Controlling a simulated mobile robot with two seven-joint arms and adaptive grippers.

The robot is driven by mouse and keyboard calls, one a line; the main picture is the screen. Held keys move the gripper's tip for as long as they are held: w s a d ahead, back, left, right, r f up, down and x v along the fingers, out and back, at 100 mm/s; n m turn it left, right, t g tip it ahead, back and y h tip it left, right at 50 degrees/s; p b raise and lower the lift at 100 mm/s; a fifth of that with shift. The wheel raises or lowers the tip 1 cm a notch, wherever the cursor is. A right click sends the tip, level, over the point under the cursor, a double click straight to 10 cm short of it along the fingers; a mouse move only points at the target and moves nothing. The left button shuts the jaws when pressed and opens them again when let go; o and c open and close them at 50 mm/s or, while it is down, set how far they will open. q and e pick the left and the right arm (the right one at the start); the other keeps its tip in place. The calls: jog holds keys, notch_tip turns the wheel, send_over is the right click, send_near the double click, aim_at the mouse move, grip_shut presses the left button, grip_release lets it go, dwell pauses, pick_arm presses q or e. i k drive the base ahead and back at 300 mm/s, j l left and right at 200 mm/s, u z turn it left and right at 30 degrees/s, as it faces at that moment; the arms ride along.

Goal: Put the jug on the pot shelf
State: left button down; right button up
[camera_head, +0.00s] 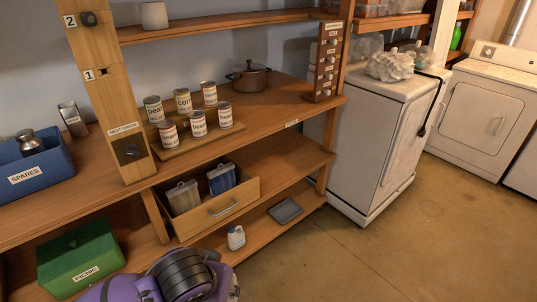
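A small white jug-like container (236,238) with a dark label stands upright on the bottom shelf, near its front edge. A lidded metal pot (248,76) stands on the wide wooden shelf (275,100) at the back, right of the cans. A pale pot-like vessel (153,15) stands on the higher shelf (230,21). No label reading pot shelf can be read. A purple and black part of my arm shows at the bottom edge, just below and left of the white container. Neither gripper's fingers show.
Several labelled cans (198,124) stand on a board. An open drawer (222,205) juts out above the bottom shelf. A grey tray (286,211) lies right of the white container. Green (80,258) and blue (38,165) boxes stand left. The floor at right is clear.

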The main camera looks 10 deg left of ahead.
aim_at(256, 115)
jog(key=i+l+u, duration=0.2)
jog(key=i+l, duration=0.4)
jog(key=i, duration=0.25)
jog(key=i+l+u, duration=0.15)
jog(key=i+l, duration=0.55)
jog(key=i, duration=0.1)
